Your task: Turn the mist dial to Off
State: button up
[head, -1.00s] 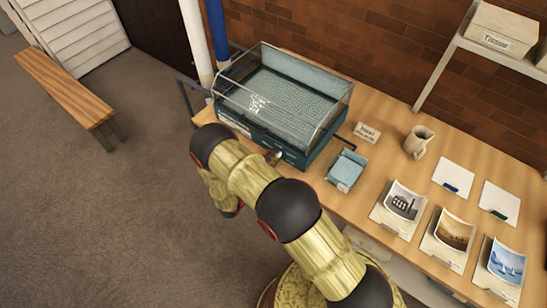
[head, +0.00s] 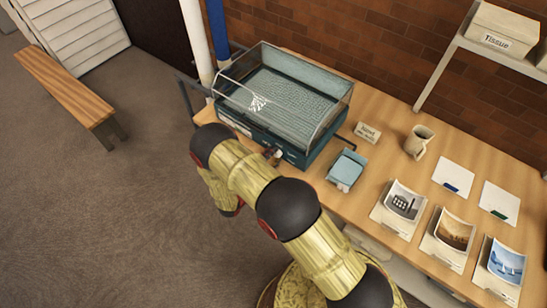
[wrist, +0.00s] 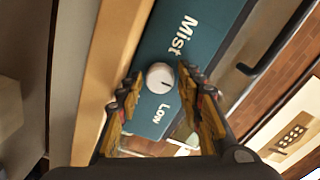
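The mist dial (wrist: 160,76) is a round pale knob on a teal panel, between the printed words "Mist" (wrist: 182,35) and "Low" (wrist: 160,113). A short dark mark shows on its lower right, on the side toward "Low". My gripper (wrist: 159,72) is open, with one finger on each side of the knob. Small gaps seem to show between the fingers and the knob, so contact is not clear. In the head view, the teal case with a clear lid (head: 270,135) stands on the table, and my arm hides most of my gripper and the dial. No "Off" label shows.
A blue pole (head: 216,30) and a white pole stand behind the case. A bench (head: 65,92) is at left.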

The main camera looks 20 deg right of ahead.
jog(key=shift+o, duration=1.1)
jog(key=shift+s, duration=0.1)
jog(key=v, duration=0.8)
